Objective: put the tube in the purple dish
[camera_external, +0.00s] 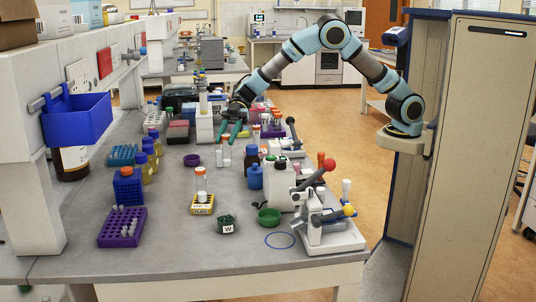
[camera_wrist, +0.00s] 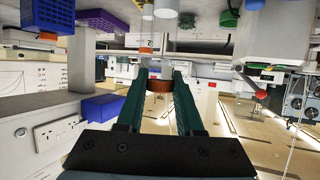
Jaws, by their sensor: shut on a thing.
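My gripper (camera_external: 232,128) is over the bench, behind and to the right of the small purple dish (camera_external: 192,160), and apart from it. In the wrist view my gripper's teal fingers (camera_wrist: 159,88) are shut on a tube, of which an orange-brown cap (camera_wrist: 159,86) shows between the tips. The rest of the held tube is hard to make out in both views. The purple dish sits on the bench and looks empty.
A capped tube (camera_external: 201,182) stands in a yellow holder. Bottles (camera_external: 255,176) stand right of the dish.

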